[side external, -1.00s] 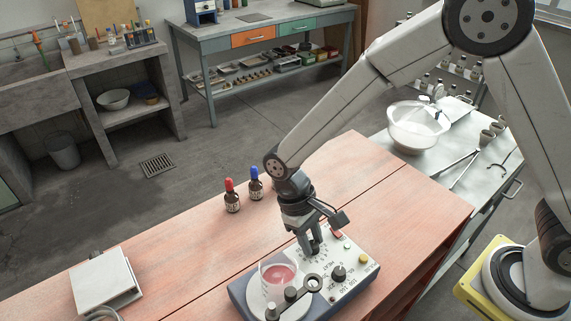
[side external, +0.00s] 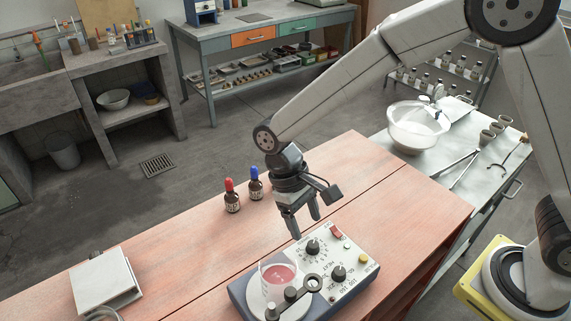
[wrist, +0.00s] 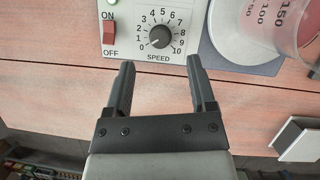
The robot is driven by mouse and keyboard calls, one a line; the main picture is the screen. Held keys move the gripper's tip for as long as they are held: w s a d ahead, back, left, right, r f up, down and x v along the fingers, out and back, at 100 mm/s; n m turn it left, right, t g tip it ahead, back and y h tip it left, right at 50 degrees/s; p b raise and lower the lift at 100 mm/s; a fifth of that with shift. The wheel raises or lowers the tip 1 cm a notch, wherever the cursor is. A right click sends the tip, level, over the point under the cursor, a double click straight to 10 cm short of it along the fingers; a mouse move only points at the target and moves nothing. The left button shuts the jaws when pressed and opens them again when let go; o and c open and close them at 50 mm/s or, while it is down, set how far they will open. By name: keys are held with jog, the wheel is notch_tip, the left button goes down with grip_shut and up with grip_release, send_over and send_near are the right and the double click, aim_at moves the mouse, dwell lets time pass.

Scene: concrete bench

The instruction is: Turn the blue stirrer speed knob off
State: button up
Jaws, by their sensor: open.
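The stirrer hotplate (side external: 322,297) stands on the wooden bench, with a sloping white control panel. Its speed knob (side external: 313,247) is black, not blue, in both views. In the wrist view the speed knob (wrist: 160,37) sits in a 0 to 10 dial, and its white pointer appears to face the low end near 0. My gripper (side external: 306,228) is open and empty, above and behind the knob, apart from it. In the wrist view the two fingertips (wrist: 160,64) stand apart just below the dial.
A beaker of pink liquid (side external: 279,276) stands on the hotplate. A second black knob, marked heat (side external: 338,272), and a red on/off switch (wrist: 109,33) are on the panel. Red-capped (side external: 231,198) and blue-capped (side external: 255,187) bottles stand behind.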

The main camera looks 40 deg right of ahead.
jog(key=v, duration=0.3)
jog(key=shift+d, duration=0.15)
dwell(0.3)
jog(key=s+d+m+t, duration=0.1)
jog(key=s+d+t, duration=0.2)
jog(key=d, duration=0.6)
jog(key=s+d+m+t+y, duration=0.1)
jog(key=s+d+t, duration=0.2)
jog(key=d, duration=0.6)
jog(key=shift+s+f+t, duration=0.15)
jog(key=shift+f+t, duration=0.2)
jog(key=shift+t, duration=0.15)
